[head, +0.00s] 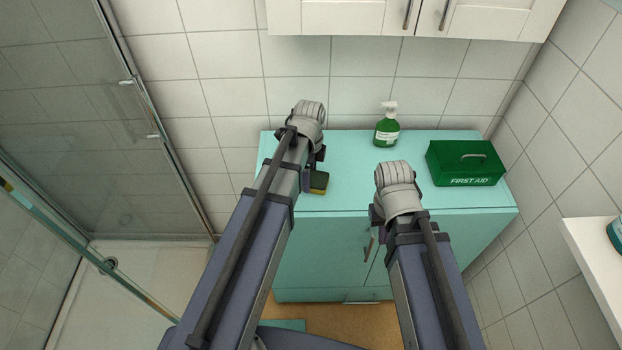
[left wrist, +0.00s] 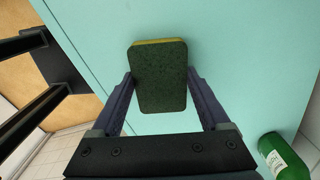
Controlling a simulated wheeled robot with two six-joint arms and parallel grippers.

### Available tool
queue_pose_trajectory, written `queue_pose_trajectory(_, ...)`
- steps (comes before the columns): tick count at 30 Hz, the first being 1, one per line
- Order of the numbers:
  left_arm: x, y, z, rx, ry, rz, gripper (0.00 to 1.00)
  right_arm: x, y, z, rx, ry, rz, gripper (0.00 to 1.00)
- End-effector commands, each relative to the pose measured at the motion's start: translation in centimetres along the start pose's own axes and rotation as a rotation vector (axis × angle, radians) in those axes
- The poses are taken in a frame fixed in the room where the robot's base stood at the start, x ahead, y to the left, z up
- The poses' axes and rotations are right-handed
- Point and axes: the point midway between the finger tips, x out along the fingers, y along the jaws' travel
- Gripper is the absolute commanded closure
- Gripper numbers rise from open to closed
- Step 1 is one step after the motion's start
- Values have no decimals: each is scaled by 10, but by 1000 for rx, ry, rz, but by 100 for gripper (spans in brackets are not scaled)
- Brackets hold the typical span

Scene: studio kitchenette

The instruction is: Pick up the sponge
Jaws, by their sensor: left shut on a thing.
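The sponge (left wrist: 160,80) has a dark green scouring face and a yellow edge. In the left wrist view it sits between the two fingers of my left gripper (left wrist: 160,97), which is shut on it. In the head view the sponge (head: 319,183) shows at the front left of the turquoise cabinet top, partly hidden by my left gripper (head: 313,178). I cannot tell whether it touches the surface. My right arm is over the cabinet's front; its fingers are hidden behind its own wrist.
A green pump bottle (head: 386,130) stands at the back of the turquoise cabinet (head: 345,150). A green first aid box (head: 465,165) sits at the right. White wall cupboards (head: 345,15) hang above. A glass shower screen (head: 150,110) is at the left.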

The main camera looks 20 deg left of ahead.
Motion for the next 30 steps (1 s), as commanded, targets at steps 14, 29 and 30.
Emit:
queue_pose_trajectory(14,-34,0,0,0,0,0,72,-34,3,2,0,0,0,100)
queue_pose_trajectory(29,-100,0,0,0,0,0,72,-99,10,6,-1,0,0,100)
queue_pose_trajectory(30,-101,0,0,0,0,0,72,-100,10,6,-1,0,0,100)
